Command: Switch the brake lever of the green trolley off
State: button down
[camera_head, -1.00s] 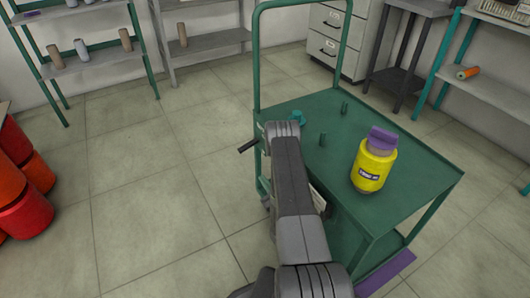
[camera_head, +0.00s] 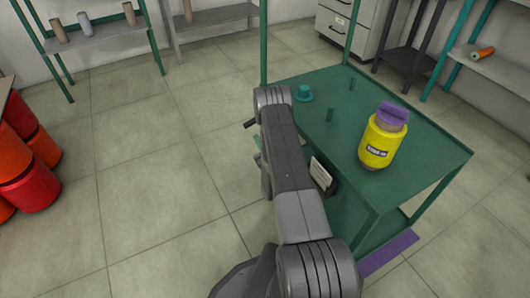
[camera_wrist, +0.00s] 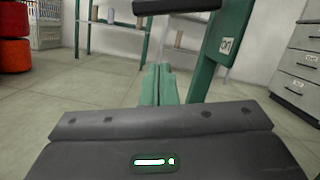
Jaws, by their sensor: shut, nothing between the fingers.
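The green trolley (camera_head: 345,110) stands right of centre in the head view, partly hidden by my arm. Its brake lever (camera_head: 250,124) shows as a short dark bar just left of my arm. In the wrist view the lever's black grip (camera_wrist: 176,5) crosses the top edge, left of a green upright (camera_wrist: 213,60) with a small white label, too small to read surely. My gripper (camera_wrist: 160,72) is shut and empty, its green fingers pointing ahead below the grip in the picture. I see no contact between them. In the head view my gripper is mostly hidden behind my arm.
Red and orange drums (camera_head: 35,185) stand at left, shelves and a drawer cabinet (camera_head: 345,25) behind. The floor left of the trolley is clear.

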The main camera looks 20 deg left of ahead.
jog(key=r, duration=0.1)
jog(key=a+r, duration=0.1)
jog(key=r, duration=0.2)
jog(key=shift+a, duration=0.3)
jog(key=shift+s+a+r+b, duration=0.25)
jog(key=shift+s+r+b, duration=0.05)
jog(key=shift+r+b, duration=0.2)
dwell(0.4)
jog(key=shift+s+a+r+b, duration=0.2)
jog(key=shift+r+b, duration=0.35)
jog(key=shift+r, duration=0.25)
jog(key=shift+s+a+r+b, duration=0.15)
jog(key=shift+r+b, duration=0.35)
jog(key=shift+r, duration=0.3)
jog(key=shift+r, duration=0.15)
jog(key=b, duration=0.2)
send_near(250, 125)
jog(key=s+f, duration=0.2)
jog(key=s, duration=0.1)
jog(key=shift+s+a+f, duration=0.15)
jog(key=shift+a+f, duration=0.1)
jog(key=shift+a, duration=0.15)
